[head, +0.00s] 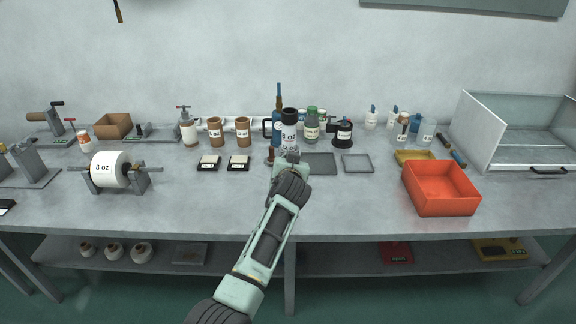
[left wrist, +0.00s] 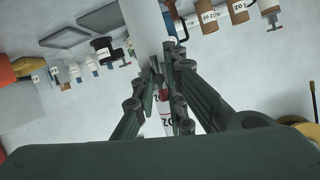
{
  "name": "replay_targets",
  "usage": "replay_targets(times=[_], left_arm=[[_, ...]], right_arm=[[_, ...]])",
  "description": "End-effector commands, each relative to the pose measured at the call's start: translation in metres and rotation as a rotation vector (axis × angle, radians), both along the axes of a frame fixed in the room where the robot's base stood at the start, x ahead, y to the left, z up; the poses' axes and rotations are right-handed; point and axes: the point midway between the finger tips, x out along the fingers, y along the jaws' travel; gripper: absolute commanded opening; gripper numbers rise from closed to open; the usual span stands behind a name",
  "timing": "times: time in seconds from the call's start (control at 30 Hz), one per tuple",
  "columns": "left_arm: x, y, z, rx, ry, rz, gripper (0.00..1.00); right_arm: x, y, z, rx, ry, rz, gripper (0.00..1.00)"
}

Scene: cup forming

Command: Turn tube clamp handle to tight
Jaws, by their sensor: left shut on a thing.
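My left gripper (head: 288,157) reaches the middle of the bench in the head view. In the left wrist view its fingers (left wrist: 166,70) are closed together at the tips. A small red part (left wrist: 163,97) shows between them; I cannot tell whether it is the tube clamp handle. A pale upright cylinder (left wrist: 143,25) is close beyond the fingertips. In the head view a dark bottle with an 8 oz label (head: 289,133) is right behind the gripper. A small brown post (head: 270,155) stands just left of it. The clamp itself is not clearly visible. My right gripper is not in view.
A blue mug-like vessel (head: 268,127) and a green-capped jar (head: 311,125) stand close by. Two brown cups (head: 215,132) are to the left. Grey trays (head: 357,163) and an orange bin (head: 440,188) lie right.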

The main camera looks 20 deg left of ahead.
Motion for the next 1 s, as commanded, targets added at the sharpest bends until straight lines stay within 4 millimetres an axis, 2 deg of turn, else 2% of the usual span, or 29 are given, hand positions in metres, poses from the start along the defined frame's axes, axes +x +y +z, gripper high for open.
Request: replay_targets(times=[0.27,0.3,0.47,0.8,1.0], left_arm=[[-0.001,0.002,-0.003,0.005,0.007,0.002,0.0],[-0.001,0.002,-0.003,0.004,0.007,0.002,0.14],[-0.001,0.001,-0.002,0.002,0.005,0.002,0.27],[-0.002,0.0,0.0,0.0,0.002,0.0,0.27],[-0.019,-0.006,0.006,-0.001,0.001,0.001,0.27]], right_arm=[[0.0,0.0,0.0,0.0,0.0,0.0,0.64],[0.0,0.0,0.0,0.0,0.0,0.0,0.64],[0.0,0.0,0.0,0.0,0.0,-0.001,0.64],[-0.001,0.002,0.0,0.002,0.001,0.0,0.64],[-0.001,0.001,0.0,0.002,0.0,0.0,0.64]])
